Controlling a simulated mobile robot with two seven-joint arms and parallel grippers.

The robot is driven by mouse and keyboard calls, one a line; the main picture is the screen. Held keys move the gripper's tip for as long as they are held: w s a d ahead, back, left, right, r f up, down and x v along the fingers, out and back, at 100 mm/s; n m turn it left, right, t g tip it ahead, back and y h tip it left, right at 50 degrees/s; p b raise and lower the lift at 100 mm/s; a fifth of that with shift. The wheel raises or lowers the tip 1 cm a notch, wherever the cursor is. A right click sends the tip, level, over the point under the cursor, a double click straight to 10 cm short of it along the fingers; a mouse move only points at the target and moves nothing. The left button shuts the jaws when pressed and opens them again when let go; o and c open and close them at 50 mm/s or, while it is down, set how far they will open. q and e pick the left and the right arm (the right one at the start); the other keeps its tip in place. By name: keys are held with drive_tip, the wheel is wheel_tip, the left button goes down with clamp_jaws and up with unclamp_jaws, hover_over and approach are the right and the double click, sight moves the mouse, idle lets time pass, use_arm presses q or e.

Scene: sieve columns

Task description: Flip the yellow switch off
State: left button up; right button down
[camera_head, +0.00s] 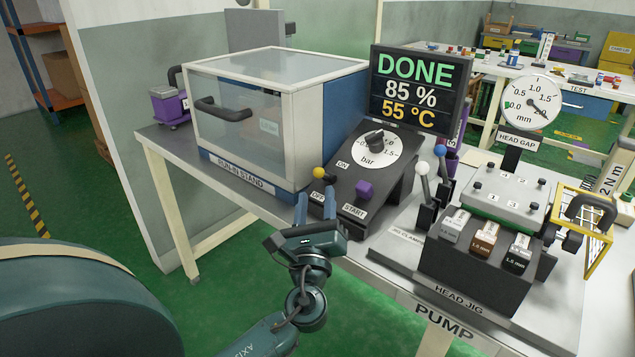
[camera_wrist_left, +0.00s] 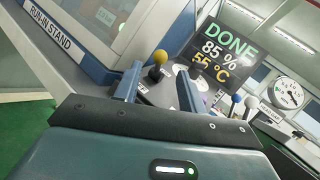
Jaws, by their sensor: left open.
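The yellow switch (camera_head: 319,173) is a yellow ball on a short dark stem, at the left side of the dark sloped control panel (camera_head: 350,208). Its ball sits just above the OFF label (camera_head: 317,197), with the ON label (camera_head: 343,164) farther back; its exact lean is hard to tell. My left gripper (camera_head: 315,204) is open and empty, its two blue fingers pointing at the switch from the front. In the left wrist view the yellow ball (camera_wrist_left: 160,57) shows beyond and between the fingertips (camera_wrist_left: 157,78); I see no clear contact. My right gripper is not in view.
A purple START button (camera_head: 364,190) and a bar dial (camera_head: 375,152) sit on the same panel. The run-in stand box (camera_head: 240,130) stands close on the left. White- and blue-topped levers (camera_head: 422,169) and the head jig (camera_head: 470,275) are on the right. The screen (camera_head: 418,88) reads DONE, 85 %, 55 °C.

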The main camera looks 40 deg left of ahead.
use_arm(q)
drive_tip(key=v, duration=0.6)
idle(0.4)
